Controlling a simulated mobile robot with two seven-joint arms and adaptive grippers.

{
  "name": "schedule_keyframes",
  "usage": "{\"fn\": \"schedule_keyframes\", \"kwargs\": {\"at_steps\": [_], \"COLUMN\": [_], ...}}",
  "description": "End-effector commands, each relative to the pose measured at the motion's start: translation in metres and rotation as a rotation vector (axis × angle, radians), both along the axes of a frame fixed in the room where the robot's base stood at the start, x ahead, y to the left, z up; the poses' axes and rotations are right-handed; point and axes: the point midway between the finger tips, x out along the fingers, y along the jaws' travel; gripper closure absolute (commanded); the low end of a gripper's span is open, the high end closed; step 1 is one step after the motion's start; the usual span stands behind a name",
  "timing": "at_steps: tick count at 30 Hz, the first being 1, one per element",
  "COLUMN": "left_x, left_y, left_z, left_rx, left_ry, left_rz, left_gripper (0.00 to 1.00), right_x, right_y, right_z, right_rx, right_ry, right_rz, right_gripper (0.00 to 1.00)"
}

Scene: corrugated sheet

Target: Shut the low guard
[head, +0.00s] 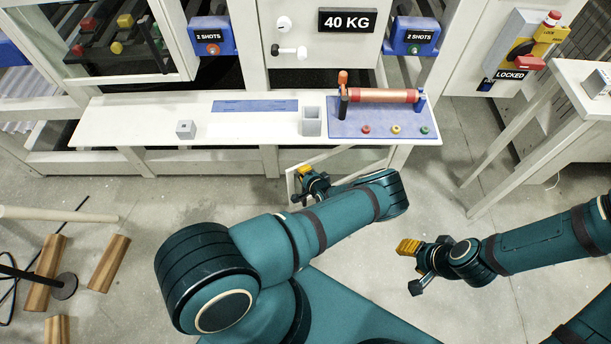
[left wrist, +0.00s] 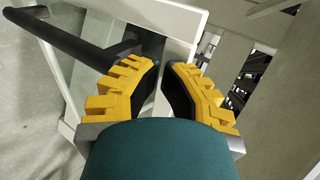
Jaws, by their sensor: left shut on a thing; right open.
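The low guard (head: 290,188) is a white-framed panel with a see-through pane. In the head view it juts out from below the worktop's front edge, standing open; my left arm hides much of it. My left gripper (head: 305,172) is at the guard's outer part. In the left wrist view, the guard's white frame (left wrist: 185,22) runs between the yellow fingers (left wrist: 167,85), which are shut on its edge. A black bar handle (left wrist: 70,42) shows left of the fingers. My right gripper (head: 408,247) is open and empty, over the floor at the right.
The white worktop (head: 250,135) above the guard carries a grey block (head: 186,129), a grey square cup (head: 311,121) and a blue board (head: 350,131) with a copper roller. A white table (head: 585,90) stands at the right. Wooden pieces (head: 109,263) lie at the lower left.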

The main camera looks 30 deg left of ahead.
Motion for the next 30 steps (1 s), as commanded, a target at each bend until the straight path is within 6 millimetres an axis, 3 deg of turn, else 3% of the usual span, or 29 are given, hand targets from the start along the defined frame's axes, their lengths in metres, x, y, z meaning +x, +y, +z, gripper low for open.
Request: {"fn": "schedule_keyframes", "kwargs": {"at_steps": [8, 15, 21, 25, 30], "left_x": [0.004, 0.031, 0.063, 0.073, 0.077], "left_y": [0.006, 0.051, 0.092, 0.106, 0.11], "left_z": [0.0, -0.001, -0.005, -0.003, 0.0], "left_rx": [-0.002, -0.003, -0.003, -0.002, 0.002], "left_ry": [-0.002, -0.004, -0.003, -0.001, 0.001], "left_rz": [0.004, 0.007, 0.006, 0.003, 0.0], "left_gripper": [1.0, 1.0, 1.0, 1.0, 1.0], "right_x": [0.0, 0.0, 0.002, 0.004, 0.004], "right_y": [0.0, 0.0, 0.0, -0.001, -0.001], "right_z": [0.001, 0.002, -0.017, -0.022, -0.022], "right_rx": [0.0, 0.0, -0.001, -0.002, -0.003], "right_ry": [0.0, 0.001, -0.006, -0.009, -0.011], "right_rz": [0.0, 0.0, -0.001, -0.002, -0.002], "right_gripper": [0.53, 0.53, 0.53, 0.53, 0.53]}}
